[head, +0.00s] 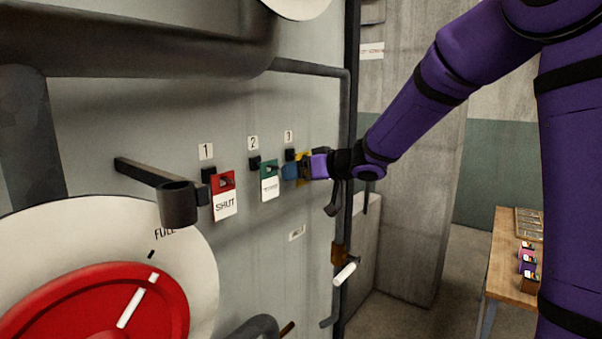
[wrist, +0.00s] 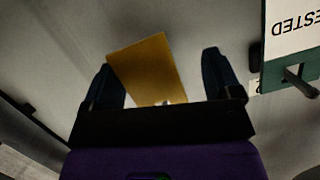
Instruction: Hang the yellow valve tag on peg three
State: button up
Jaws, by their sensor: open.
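In the head view only a sliver of the yellow tag (head: 304,160) shows behind a finger. My gripper (head: 297,171) is open, close to the panel at peg three (head: 290,154), under the label 3 (head: 289,136). The gripper hides most of this peg and tag. I cannot tell whether the tag's hole is around the peg.
A red SHUT tag (head: 224,198) is at peg one and a green tag (head: 270,182) at peg two; the green tag (wrist: 285,62) also shows beside my gripper in the wrist view. A dark bracket (head: 178,203) juts out at left. A wooden table (head: 507,275) stands at right.

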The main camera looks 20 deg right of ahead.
jog(key=s+d+r+m+t+h, duration=0.1)
jog(key=s+d+r+m+h, duration=0.2)
jog(key=s+d+h, duration=0.55)
jog(key=s+d+r+m+h, duration=0.3)
jog(key=s+d+r, duration=0.15)
jog(key=s, duration=0.65)
jog(key=s+a+f+g+y, duration=0.1)
jog(key=s+a+f+g, duration=0.1)
jog(key=s, duration=0.7)
jog(key=s+a+f+g+y, duration=0.1)
jog(key=s+f+g, duration=0.4)
jog(key=s, duration=0.5)
jog(key=shift+a+f+n, duration=0.3)
jog(key=shift+a+f, duration=0.35)
